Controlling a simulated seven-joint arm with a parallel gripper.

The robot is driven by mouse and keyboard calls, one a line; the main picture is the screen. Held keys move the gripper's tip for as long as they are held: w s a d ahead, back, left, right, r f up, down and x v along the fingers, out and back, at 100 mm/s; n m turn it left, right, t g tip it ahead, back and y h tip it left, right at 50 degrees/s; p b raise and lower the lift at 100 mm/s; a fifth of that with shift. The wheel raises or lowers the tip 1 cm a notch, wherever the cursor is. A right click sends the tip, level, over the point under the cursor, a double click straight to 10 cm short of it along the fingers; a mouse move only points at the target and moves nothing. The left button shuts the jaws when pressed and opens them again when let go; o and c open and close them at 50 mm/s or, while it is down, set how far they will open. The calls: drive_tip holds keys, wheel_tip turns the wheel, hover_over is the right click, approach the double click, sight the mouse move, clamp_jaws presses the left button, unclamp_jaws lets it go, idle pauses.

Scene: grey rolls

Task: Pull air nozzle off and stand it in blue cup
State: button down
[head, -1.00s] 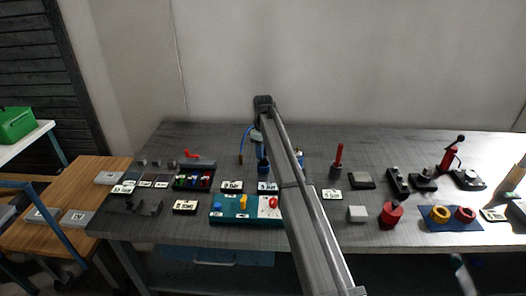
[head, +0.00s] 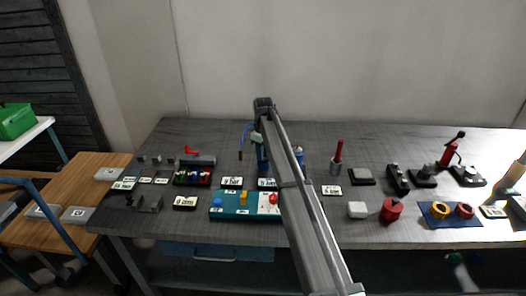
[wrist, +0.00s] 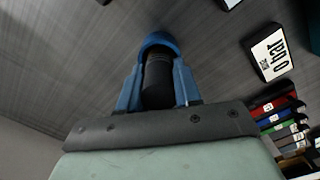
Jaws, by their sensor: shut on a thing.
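My gripper (wrist: 157,66), with blue fingers, is shut on a dark ribbed cylindrical piece, the air nozzle (wrist: 157,88), in the wrist view. A blue rounded rim, which looks like the blue cup (wrist: 158,38), shows just past the fingertips. In the head view my gripper (head: 260,147) points down over the blue cup (head: 263,167), left of my arm. The nozzle's lower end is hidden, so I cannot tell whether it touches the cup floor. A blue hose (head: 243,138) with a brass-coloured end hangs free to the left.
A teal board (head: 230,212) with coloured pieces lies in front of the cup. White label cards (head: 232,183) lie close by. A red rod in a holder (head: 338,158) stands to the right. Bare table lies behind the cup.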

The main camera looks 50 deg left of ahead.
drive_tip(key=shift+f, duration=0.6)
drive_tip(key=c, duration=1)
unclamp_jaws()
drive_tip(key=o, duration=0.3)
drive_tip(key=shift+s+f, duration=0.1)
wheel_tip(320, 180, up, 14)
drive_tip(key=shift+w, duration=0.2)
